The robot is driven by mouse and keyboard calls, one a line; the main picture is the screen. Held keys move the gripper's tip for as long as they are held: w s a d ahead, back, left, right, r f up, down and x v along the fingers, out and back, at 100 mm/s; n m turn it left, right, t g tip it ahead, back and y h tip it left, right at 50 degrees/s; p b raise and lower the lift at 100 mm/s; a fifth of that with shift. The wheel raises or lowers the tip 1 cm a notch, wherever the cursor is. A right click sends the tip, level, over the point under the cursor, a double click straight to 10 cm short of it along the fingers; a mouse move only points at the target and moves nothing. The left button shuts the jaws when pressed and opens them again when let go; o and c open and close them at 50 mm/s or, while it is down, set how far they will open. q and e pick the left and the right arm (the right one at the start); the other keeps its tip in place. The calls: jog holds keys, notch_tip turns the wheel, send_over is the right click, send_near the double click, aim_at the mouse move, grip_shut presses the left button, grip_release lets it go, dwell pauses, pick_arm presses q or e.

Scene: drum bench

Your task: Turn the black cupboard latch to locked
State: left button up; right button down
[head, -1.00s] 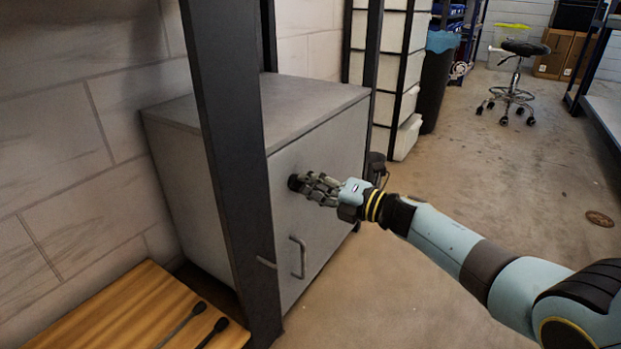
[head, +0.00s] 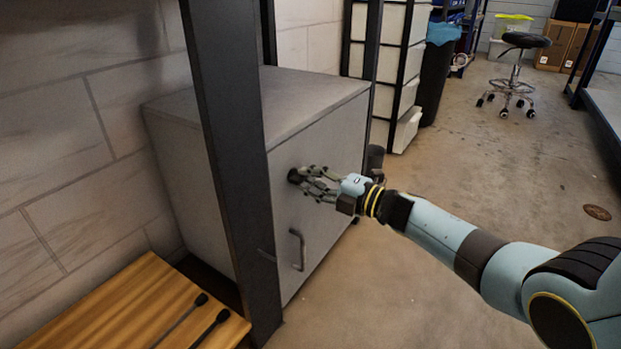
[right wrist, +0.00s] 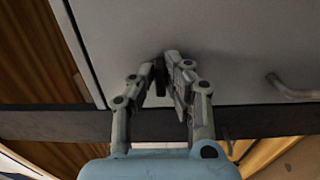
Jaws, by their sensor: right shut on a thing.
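The grey cupboard (head: 335,150) stands against the block wall with its door closed. Its black latch (head: 294,176) is a small dark knob on the upper part of the door, above the bar handle (head: 298,250). My right gripper (head: 302,178) reaches in from the right and is shut on the latch. In the right wrist view the fingertips (right wrist: 166,80) close around the dark latch (right wrist: 161,70) at the door face, and the handle (right wrist: 292,92) shows to the right. The fingers cover much of the latch, so I cannot tell which way it points. My left gripper is not in view.
A dark upright post (head: 232,170) stands in front of the cupboard's left side. A wooden bench top (head: 110,305) with two black-headed sticks lies at bottom left. A bin (head: 436,80) and a wheeled stool (head: 515,85) stand farther back.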

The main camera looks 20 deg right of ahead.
jog(key=c, duration=1.4)
grip_release()
jog(key=shift+o, duration=0.2)
jog(key=shift+s+d, duration=0.1)
jog(key=v, duration=1.1)
jog(key=shift+s+d, duration=0.3)
